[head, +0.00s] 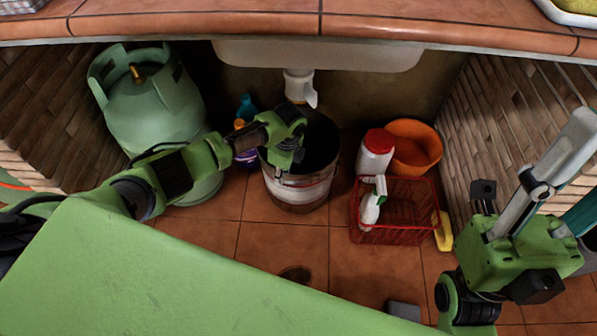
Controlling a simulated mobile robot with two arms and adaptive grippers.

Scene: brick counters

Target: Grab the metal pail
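The metal pail (300,190) stands upright on the tiled floor under the sink drain. It is silvery with a pale band, and its inside is dark. My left arm reaches in from the left, and its gripper (287,153) is at the pail's near-left rim, overlapping the opening. The fingers are dark and partly hidden, so I cannot tell whether they touch or hold the rim. My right arm is at the right edge, well away from the pail. Its gripper fingers cannot be made out clearly.
A green gas cylinder (150,100) stands left of the pail, with bottles (246,108) between. To the right are a red basket (395,225) with a spray bottle, a red-lidded white container (374,152) and an orange bucket (425,142). The sink (320,55) and counter overhang above.

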